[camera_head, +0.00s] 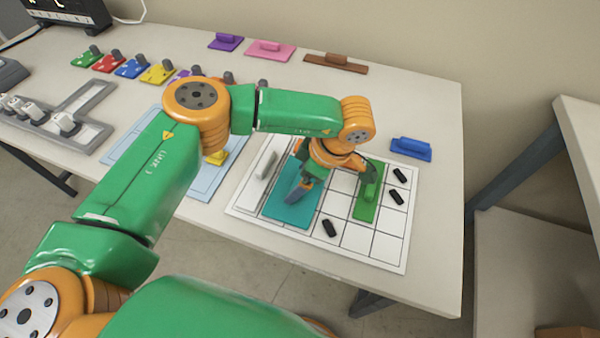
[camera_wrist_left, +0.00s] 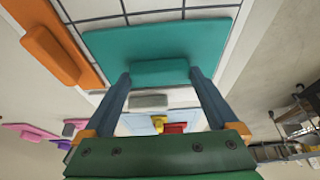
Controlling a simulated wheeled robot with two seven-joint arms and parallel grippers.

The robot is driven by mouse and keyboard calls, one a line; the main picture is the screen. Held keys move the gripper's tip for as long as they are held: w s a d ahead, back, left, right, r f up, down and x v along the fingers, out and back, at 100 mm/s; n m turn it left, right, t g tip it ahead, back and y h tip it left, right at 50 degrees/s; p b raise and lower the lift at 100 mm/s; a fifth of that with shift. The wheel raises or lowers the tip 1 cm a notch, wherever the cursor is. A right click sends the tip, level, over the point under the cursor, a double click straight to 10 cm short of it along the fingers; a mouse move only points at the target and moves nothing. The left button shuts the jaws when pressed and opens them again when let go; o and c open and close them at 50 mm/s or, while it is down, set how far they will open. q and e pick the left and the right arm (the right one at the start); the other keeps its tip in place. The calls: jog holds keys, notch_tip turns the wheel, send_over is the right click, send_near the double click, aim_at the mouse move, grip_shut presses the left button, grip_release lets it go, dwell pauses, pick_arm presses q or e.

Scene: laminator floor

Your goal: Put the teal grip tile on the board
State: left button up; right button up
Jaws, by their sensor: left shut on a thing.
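The teal grip tile (camera_head: 283,207) is a flat rectangle with a raised bar on top. It is at the white gridded board (camera_head: 362,256), over its left-middle cells and close to the front edge. I cannot tell whether its underside rests fully on the board. My left gripper (camera_head: 301,189) points down at the tile. In the left wrist view the fingers (camera_wrist_left: 160,85) are shut on the teal bar (camera_wrist_left: 160,72), with the teal plate (camera_wrist_left: 160,38) beyond it. My forearm and wrist hide part of the board's back. My right gripper is not in view.
On the board are a green grip tile (camera_head: 368,196), a white one (camera_head: 263,165) and small black pieces (camera_head: 329,228). A blue tile (camera_head: 411,148) lies right of the board. Purple (camera_head: 226,42), pink (camera_head: 270,50) and brown (camera_head: 335,63) tiles lie at the back. An orange tile (camera_wrist_left: 50,53) shows beside the teal one.

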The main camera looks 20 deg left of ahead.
pick_arm(q)
jog(key=shift+f, duration=0.15)
jog(key=o, duration=1.5)
jog(key=shift+o, duration=0.2)
jog(key=shift+r, duration=0.35)
jog(key=b+v, duration=0.2)
jog(key=v, duration=0.9)
jog(key=shift+d+r, duration=0.2)
jog(key=shift+r, duration=0.15)
